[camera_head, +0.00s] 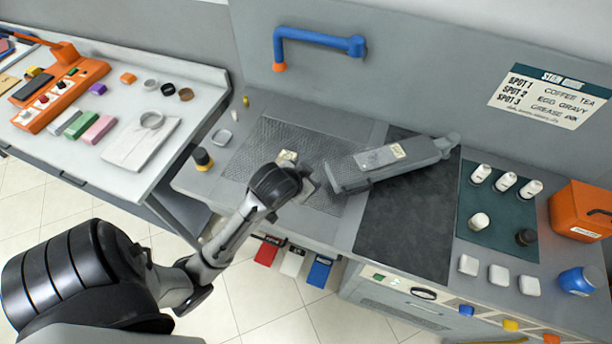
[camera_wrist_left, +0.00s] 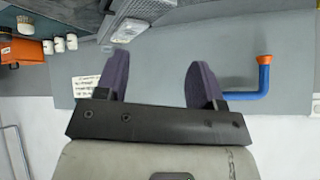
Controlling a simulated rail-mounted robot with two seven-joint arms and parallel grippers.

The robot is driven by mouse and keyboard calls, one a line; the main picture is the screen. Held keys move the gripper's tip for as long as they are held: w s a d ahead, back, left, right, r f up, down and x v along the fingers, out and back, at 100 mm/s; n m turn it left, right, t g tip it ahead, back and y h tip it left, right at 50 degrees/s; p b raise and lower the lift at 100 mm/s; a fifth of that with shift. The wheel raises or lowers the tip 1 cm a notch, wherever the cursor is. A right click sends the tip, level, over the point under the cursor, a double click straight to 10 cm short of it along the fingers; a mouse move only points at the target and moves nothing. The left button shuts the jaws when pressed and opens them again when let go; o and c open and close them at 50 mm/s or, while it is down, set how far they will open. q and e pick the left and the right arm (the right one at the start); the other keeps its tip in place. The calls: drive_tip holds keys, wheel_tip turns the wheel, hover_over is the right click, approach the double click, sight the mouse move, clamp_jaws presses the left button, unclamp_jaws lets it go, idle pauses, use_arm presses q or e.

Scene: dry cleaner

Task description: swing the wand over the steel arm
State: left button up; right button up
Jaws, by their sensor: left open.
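A blue bent wand (camera_head: 318,37) with an orange tip is mounted on the grey back wall, reaching left from its mount. The wand also shows in the left wrist view (camera_wrist_left: 245,96), at the right. The steel arm (camera_head: 392,165), a long grey piece with a pale label, lies slantwise over the board. It shows at the top of the left wrist view (camera_wrist_left: 128,30). My left gripper (camera_head: 312,187) is above the mesh panel, just left of the steel arm, below the wand in the head view. Its two fingers are spread and empty (camera_wrist_left: 160,80). My right gripper is not in view.
A mesh panel (camera_head: 262,140) and a dark mat (camera_head: 405,235) cover the board. White bottles (camera_head: 504,182) stand on a green mat at the right, near an orange box (camera_head: 580,208). The wall around the wand is clear.

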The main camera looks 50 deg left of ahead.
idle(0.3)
use_arm(q)
drive_tip(key=s+d+f+m+g+h, duration=0.15)
drive_tip(key=s+d+f, duration=0.25)
drive_tip(key=s+d, duration=0.4)
drive_tip(key=s+d+f+m+g+h, duration=0.1)
drive_tip(key=s+d+f+g, duration=0.1)
drive_tip(key=s+d+f, duration=0.3)
drive_tip(key=s+f+g+h, duration=0.1)
drive_tip(key=s+f, duration=0.1)
drive_tip(key=s, duration=0.4)
wheel_tip(320, 180, up, 15)
drive_tip(key=p, duration=1.5)
drive_tip(key=shift+w, duration=0.25)
drive_tip(key=shift+d, duration=0.1)
